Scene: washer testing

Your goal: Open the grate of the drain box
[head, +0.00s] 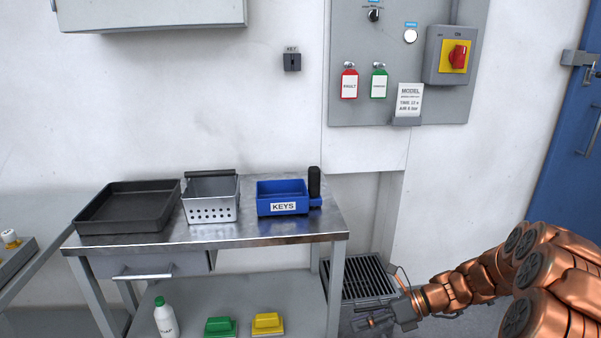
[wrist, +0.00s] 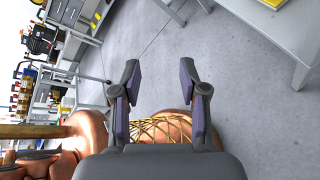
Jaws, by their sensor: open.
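The drain box's dark slatted grate (head: 352,274) lies low by the wall, right of the steel table. It looks flat and closed, and its front right part is hidden behind my gripper and arm. My gripper (head: 368,321) is in front of the grate's near edge in the head view; whether it touches cannot be told. In the wrist view my gripper (wrist: 160,80) is open, its two purple-padded fingers apart with nothing between them. The grate does not show in the wrist view.
The steel table (head: 285,239) holds a black tray (head: 90,222), a perforated basket (head: 211,211) and a blue KEYS box (head: 283,208). Its leg stands close to the grate's left side. A control panel (head: 400,105) is on the wall above. The wrist view shows open grey floor (wrist: 245,100).

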